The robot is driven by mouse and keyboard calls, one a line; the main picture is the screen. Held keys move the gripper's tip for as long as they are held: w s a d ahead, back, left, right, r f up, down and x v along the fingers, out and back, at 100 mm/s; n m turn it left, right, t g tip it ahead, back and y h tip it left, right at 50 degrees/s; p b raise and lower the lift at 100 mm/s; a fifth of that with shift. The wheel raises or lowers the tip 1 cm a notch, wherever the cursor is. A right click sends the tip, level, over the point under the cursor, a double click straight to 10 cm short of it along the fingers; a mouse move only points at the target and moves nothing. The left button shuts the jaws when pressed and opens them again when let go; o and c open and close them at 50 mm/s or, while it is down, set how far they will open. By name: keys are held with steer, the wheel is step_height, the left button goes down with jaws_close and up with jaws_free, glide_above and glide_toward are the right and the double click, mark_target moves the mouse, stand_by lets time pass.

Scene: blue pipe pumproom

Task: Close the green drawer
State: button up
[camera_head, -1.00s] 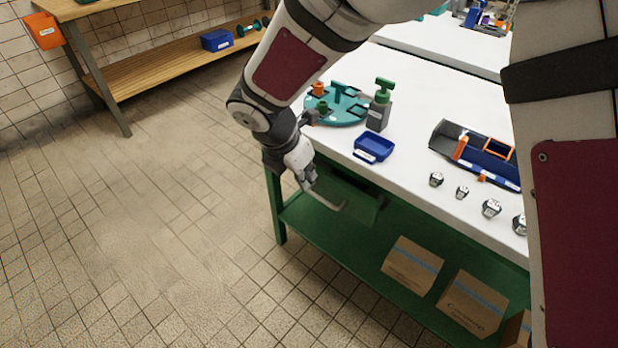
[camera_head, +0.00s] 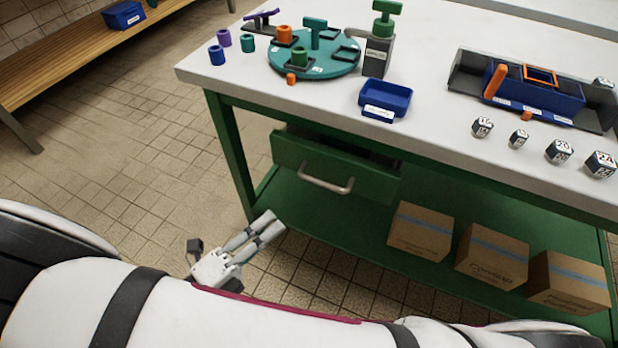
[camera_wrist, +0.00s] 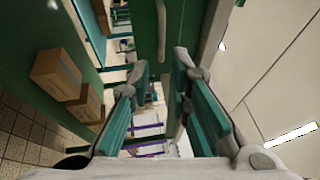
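The green drawer (camera_head: 372,178) hangs under the white top of the green workbench. Its front stands out a little from the bench, with a dark gap above it. A light grey bar handle (camera_head: 326,186) is on its front. My gripper (camera_head: 277,222) is low and to the left of the drawer in the head view, apart from the handle, fingers pointing up and right. In the wrist view my gripper (camera_wrist: 160,82) has its two fingers apart with nothing between them. A green panel (camera_wrist: 180,25) with a grey bar (camera_wrist: 214,30) is ahead there, probably the drawer and handle.
Cardboard boxes (camera_head: 420,231) stand on the green lower shelf (camera_head: 320,215). The bench top (camera_head: 440,145) holds a turquoise round stand (camera_head: 335,66), a blue bin (camera_head: 386,97), a dark tray (camera_head: 466,75) and several numbered dice. The tiled floor (camera_head: 130,150) left of the bench is clear.

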mark_target(322, 181)
steer(key=b+x, duration=0.3)
steer(key=x, duration=1)
steer(key=shift+w+d+r, duration=0.15)
steer(key=shift+w+r, duration=0.05)
steer(key=shift+w, duration=0.1)
jaws_close()
